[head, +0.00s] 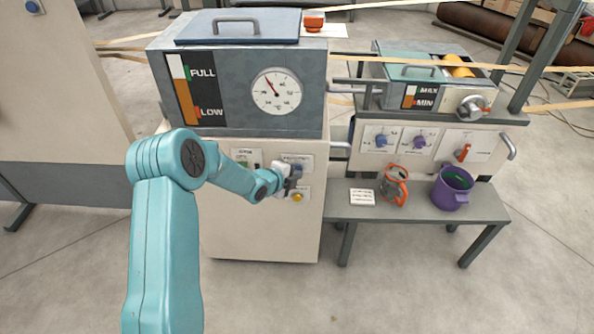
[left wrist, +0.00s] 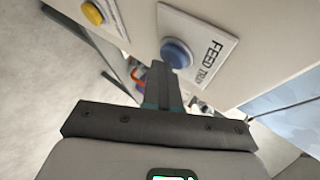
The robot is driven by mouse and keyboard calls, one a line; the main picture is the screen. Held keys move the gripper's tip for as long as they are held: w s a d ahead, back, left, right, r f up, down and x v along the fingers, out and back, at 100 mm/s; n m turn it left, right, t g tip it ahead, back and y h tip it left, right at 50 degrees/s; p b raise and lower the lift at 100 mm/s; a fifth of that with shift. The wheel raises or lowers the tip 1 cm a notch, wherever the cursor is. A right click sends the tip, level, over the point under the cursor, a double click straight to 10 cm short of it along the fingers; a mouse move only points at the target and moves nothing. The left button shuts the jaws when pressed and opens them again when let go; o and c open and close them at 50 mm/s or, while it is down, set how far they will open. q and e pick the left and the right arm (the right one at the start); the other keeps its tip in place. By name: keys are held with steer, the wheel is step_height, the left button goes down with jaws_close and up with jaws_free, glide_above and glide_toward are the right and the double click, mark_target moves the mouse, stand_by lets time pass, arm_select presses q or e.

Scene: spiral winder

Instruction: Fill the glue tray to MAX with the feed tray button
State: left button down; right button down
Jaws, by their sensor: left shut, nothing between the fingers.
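The blue feed tray button (left wrist: 177,53) is on its white labelled plate in the left wrist view; my gripper hides it in the head view. My left gripper (head: 293,178) is at the cream cabinet panel. Its fingers (left wrist: 166,85) are shut and empty, tips at the button's lower edge; I cannot tell whether they touch or press it. The glue tray (head: 408,73) is on the right-hand machine. Its MAX/MIN gauge (head: 409,97) is white above and orange in the lower part, near MIN. My right gripper is out of view.
The glue tank (head: 235,105) with FULL/LOW gauge and dial stands on the cabinet. A yellow button (head: 298,197) is below the gripper. A grey bench (head: 430,207) holds a purple bucket (head: 451,190) and an orange-handled jug (head: 394,187). The front floor is clear.

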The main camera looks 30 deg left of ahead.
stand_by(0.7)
arm_select(q)
steer(key=shift+s+d+b, duration=0.4)
steer(key=shift+s+b, duration=0.3)
steer(key=shift+b, duration=0.1)
steer(key=s+d+b, duration=0.1)
steer(key=s+b, duration=0.1)
steer(key=s, duration=0.1)
steer(key=s+d+b, duration=0.1)
steer(key=shift+s+d+b, duration=0.15)
steer(key=shift+d+b, duration=0.2)
steer(key=shift+b, duration=0.05)
stand_by(2.7)
